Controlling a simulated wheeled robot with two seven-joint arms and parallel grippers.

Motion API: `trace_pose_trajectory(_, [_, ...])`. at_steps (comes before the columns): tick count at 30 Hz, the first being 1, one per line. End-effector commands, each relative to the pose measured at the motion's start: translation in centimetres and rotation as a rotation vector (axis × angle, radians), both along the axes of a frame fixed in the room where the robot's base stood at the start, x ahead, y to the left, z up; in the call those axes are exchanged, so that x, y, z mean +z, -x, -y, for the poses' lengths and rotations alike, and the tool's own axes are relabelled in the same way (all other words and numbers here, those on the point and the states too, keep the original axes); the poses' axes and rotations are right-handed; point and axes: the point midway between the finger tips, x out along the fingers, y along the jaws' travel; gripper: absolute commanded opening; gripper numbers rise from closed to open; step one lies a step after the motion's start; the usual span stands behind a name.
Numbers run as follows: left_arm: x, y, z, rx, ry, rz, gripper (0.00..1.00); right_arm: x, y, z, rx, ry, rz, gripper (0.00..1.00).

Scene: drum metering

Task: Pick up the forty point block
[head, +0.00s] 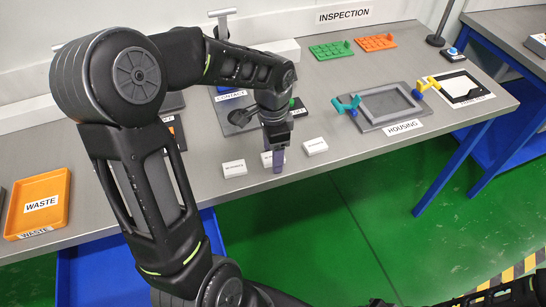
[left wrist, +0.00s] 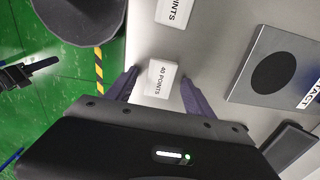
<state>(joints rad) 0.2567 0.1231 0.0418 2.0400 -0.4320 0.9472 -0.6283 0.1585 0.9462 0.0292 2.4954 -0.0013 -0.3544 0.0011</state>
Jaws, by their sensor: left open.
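The forty point block (left wrist: 161,79) is a small white block lettered "40 POINTS", on the grey bench. In the left wrist view it lies between the two purple fingers of my left gripper (left wrist: 159,84). The fingers are apart, and a small gap shows at the right finger. In the head view my left gripper (head: 275,160) points down at the middle block of a row of three and hides most of it. Part of my right arm shows at the lower right of the head view; its fingers are not clear.
White blocks stand left (head: 234,168) and right (head: 315,146) of the gripper. A contact plate (head: 232,103) is behind. The housing fixture (head: 385,104) is to the right. An orange waste tray (head: 37,203) is at the far left. The bench's front edge is close.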

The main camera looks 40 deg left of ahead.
Motion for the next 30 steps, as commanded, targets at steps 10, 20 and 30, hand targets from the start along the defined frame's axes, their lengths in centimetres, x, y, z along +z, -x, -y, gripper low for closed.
trace_pose_trajectory(10, [0.03, -0.01, 0.01, 0.000, 0.000, 0.000, 0.45, 0.00, 0.00, 0.00, 0.000, 0.000, 0.000, 0.35])
trace_pose_trajectory(20, [0.03, -0.01, 0.01, 0.000, 0.000, 0.000, 0.18, 0.00, 0.00, 0.00, 0.000, 0.000, 0.000, 0.35])
trace_pose_trajectory(30, [0.03, -0.01, 0.01, 0.000, 0.000, 0.000, 0.00, 0.00, 0.00, 0.00, 0.000, 0.000, 0.000, 0.35])
